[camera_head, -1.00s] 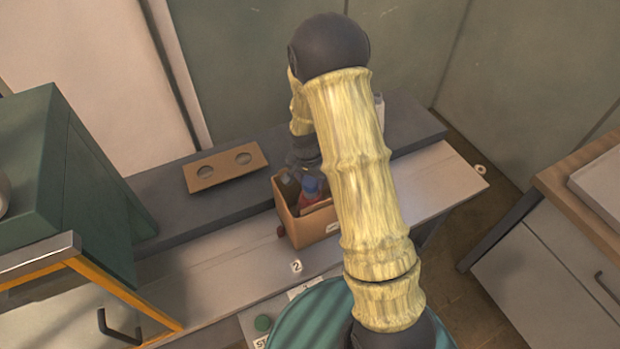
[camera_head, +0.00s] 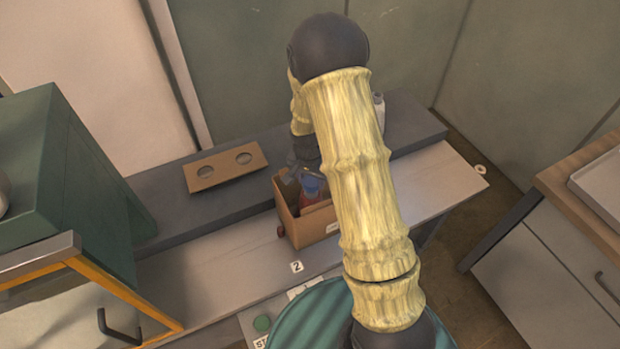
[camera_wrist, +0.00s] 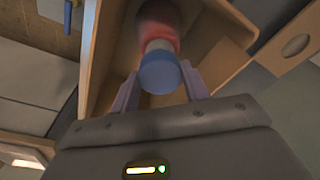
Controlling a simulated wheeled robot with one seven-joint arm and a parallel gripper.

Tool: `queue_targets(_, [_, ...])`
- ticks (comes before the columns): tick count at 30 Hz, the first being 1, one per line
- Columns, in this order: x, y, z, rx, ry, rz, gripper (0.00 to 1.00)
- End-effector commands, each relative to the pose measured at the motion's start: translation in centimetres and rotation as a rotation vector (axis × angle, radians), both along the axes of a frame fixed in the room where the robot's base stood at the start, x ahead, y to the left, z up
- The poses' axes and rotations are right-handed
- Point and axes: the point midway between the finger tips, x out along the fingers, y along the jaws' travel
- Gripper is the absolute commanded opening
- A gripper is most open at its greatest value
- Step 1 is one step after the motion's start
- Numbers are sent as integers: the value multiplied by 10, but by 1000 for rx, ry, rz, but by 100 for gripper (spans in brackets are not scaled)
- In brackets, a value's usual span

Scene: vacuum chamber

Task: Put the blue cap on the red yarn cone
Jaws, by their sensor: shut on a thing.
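The blue cap (camera_wrist: 160,72) sits between the two fingers of my gripper (camera_wrist: 161,76) in the wrist view, and my gripper is shut on it. Just beyond it are a pale band and the red yarn cone (camera_wrist: 158,24), in line with the cap. I cannot tell whether the cap is seated on the cone or only held against its tip. In the head view the blue cap (camera_head: 311,186) shows above the red cone (camera_head: 317,198) inside an open tan box (camera_head: 312,229). My gripper (camera_head: 296,172) is partly hidden there by my arm.
The box stands on a pale bench (camera_head: 215,268). A tan plate with two holes (camera_head: 225,168) lies on the dark ledge behind. A green cabinet (camera_head: 60,180) stands at left; a wooden-topped cabinet (camera_head: 555,180) at right.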

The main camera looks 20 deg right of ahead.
Motion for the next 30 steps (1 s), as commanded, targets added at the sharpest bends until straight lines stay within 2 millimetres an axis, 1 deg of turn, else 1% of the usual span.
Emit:
queue_targets(29, [0,2,-31,0,1,5,24])
queue_targets(30, [0,2,-31,0,0,5,47])
